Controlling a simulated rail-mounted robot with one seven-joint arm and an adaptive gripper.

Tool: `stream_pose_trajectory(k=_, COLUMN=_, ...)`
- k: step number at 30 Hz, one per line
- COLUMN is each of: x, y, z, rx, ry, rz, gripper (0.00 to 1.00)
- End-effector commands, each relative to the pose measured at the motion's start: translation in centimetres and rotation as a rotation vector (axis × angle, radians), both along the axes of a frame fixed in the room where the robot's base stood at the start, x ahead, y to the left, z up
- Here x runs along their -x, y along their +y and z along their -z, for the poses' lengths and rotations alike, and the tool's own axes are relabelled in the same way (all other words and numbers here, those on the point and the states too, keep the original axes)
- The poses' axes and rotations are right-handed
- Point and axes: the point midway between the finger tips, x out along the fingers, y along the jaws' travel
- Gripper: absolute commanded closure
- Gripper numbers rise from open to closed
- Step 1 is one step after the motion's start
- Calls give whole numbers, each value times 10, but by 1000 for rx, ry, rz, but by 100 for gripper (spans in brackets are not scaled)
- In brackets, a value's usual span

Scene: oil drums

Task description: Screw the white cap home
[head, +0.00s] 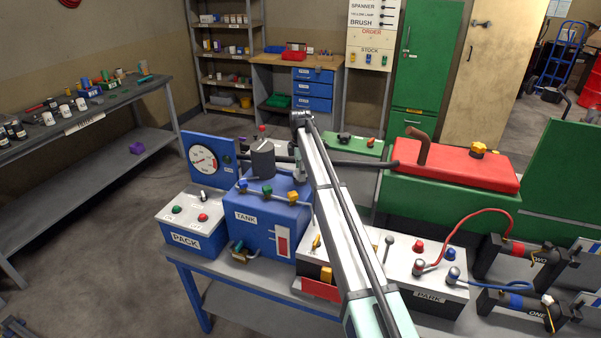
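I cannot pick out the white cap with certainty at this size. The blue TANK unit (253,229) stands on the near bench. A pipe with blue, green and yellow knobs (267,190) crosses its front. A dark grey cylinder (262,162) stands on or just behind its top. My pale arm crosses the middle of the view and bends at a dark joint above the tank's right side. My gripper (299,172) seems to be down behind the arm near the tank's top right; its fingers and anything between them are too small and hidden to tell.
A gauge panel (203,160) and a PACK box (191,226) stand left of the tank. A PARK box (425,275) with red and blue leads lies right. Green cases, one with a red lid (458,166), stand behind. The left bench (125,88) holds several small jars.

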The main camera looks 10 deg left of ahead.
Motion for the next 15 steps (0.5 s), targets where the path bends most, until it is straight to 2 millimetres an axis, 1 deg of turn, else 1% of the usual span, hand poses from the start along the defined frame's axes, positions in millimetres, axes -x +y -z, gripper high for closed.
stream_pose_trajectory(k=1, x=0, y=0, z=0, rx=0, ry=0, rz=0, gripper=62)
stream_pose_trajectory(k=2, x=0, y=0, z=0, rx=0, ry=0, rz=1, gripper=73)
stream_pose_trajectory(k=3, x=0, y=0, z=0, rx=0, ry=0, rz=1, gripper=87)
stream_pose_trajectory(k=4, x=0, y=0, z=0, rx=0, ry=0, rz=1, gripper=89)
stream_pose_trajectory(k=11, x=0, y=0, z=0, rx=0, ry=0, rz=13, gripper=90)
stream_pose_trajectory(k=15, x=0, y=0, z=0, rx=0, ry=-1, rz=119, gripper=90)
